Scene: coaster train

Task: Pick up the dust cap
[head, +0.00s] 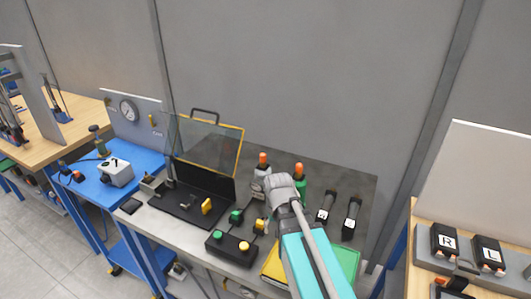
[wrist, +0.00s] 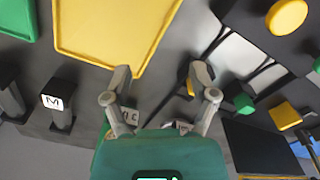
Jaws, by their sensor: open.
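No part is marked as the dust cap, and I cannot tell for sure which it is. Small candidates are a green knob-like piece (head: 237,216), also in the wrist view (wrist: 243,103), and a small yellow piece (head: 258,225) to its right. In the wrist view the yellow piece (wrist: 187,88) is partly hidden behind my right-hand finger. My gripper (wrist: 160,78) is open, with nothing visible held between the fingers, above the dark bench mat. In the head view the fingertips are hidden by my own arm.
A yellow tray (wrist: 115,30) and a green tray (wrist: 14,20) lie beside my gripper. A button box (head: 233,248) stands at the bench front. A clear-lidded black case (head: 180,205) is left. Orange-topped holders (head: 263,160) and black connectors (head: 351,217) stand behind and right.

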